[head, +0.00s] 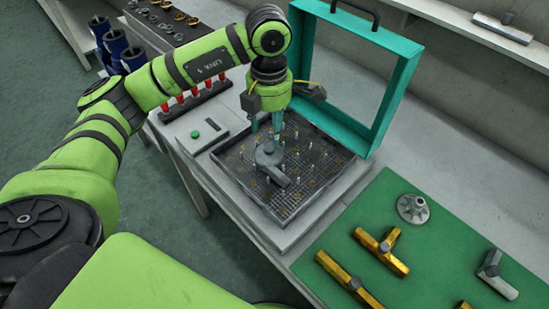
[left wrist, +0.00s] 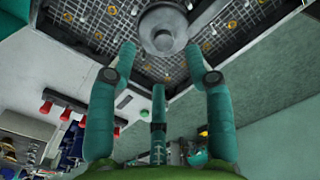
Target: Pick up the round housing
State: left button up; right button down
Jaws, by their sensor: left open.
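The round housing (head: 268,156), a grey round body with a short spout, lies on a dark grid plate with pins (head: 310,150). It also shows at the top of the left wrist view (left wrist: 163,30). My left gripper (head: 265,125) points down over the plate, at the back edge of the housing in the head view. In the left wrist view its teal fingers (left wrist: 160,60) are spread with nothing between them, and the housing is beyond their tips. I cannot tell whether a finger touches it. My right gripper is not in view.
A teal frame with a handle (head: 388,90) stands up behind the plate. A green mat (head: 380,235) at the right holds a grey flanged part (head: 413,208), brass fittings (head: 381,251) and a grey tee (head: 495,273).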

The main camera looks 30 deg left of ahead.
aim_at(269, 147)
pick_arm(q)
jog(key=shift+f, duration=0.5)
jog(key=shift+s+a+f+p, duration=0.1)
jog(key=shift+s+f+p, duration=0.05)
jog(key=shift+f+p, duration=0.4)
jog(key=shift+s+f+p, duration=0.15)
jog(key=shift+f+p, duration=0.15)
jog(key=shift+f, duration=0.3)
notch_tip(269, 147, down, 3)
jog(key=shift+r, duration=0.1)
jog(key=c, duration=1)
grip_shut()
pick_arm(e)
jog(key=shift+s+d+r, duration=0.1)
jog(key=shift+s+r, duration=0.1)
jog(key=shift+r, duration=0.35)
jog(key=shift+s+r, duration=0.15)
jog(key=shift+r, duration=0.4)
